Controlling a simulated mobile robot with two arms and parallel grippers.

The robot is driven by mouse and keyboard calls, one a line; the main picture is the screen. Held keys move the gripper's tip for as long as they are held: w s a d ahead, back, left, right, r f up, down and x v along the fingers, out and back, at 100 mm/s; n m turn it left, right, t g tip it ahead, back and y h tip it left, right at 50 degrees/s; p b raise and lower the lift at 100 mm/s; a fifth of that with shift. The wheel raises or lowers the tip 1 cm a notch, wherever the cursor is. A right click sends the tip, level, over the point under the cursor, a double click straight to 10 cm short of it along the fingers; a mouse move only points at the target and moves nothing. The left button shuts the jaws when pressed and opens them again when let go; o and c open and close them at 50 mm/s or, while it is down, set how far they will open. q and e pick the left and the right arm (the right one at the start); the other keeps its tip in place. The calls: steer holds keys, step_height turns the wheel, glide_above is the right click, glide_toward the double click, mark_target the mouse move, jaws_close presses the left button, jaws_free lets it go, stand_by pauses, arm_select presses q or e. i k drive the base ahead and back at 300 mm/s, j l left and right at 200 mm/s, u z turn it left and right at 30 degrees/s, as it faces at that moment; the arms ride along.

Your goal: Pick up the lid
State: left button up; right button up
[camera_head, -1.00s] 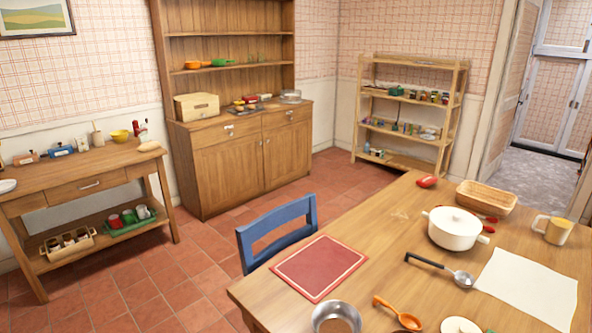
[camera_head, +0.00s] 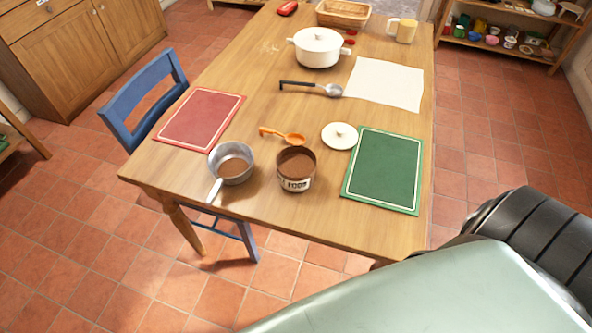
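A round white lid (camera_head: 330,141) with a small knob lies flat on the wooden table (camera_head: 240,120). It sits between a brown open tin (camera_head: 294,184) with lettering and a green mat (camera_head: 386,172), close to the mat's left edge. A white two-handled pot (camera_head: 316,58) near the far end of the table has its own white lid (camera_head: 318,36) on. Neither of my grippers is in view. My own body fills the lower right of the picture.
A metal saucepan (camera_head: 233,174), orange ladle (camera_head: 291,138), dark-handled ladle (camera_head: 307,86), red mat (camera_head: 202,117) and white sheet (camera_head: 386,83) lie around the table. A basket (camera_head: 343,18) and mug (camera_head: 403,30) stand at the far end. A blue chair (camera_head: 120,121) stands at the left side.

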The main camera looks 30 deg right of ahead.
mark_target(338, 136)
steer(key=z, duration=1.35)
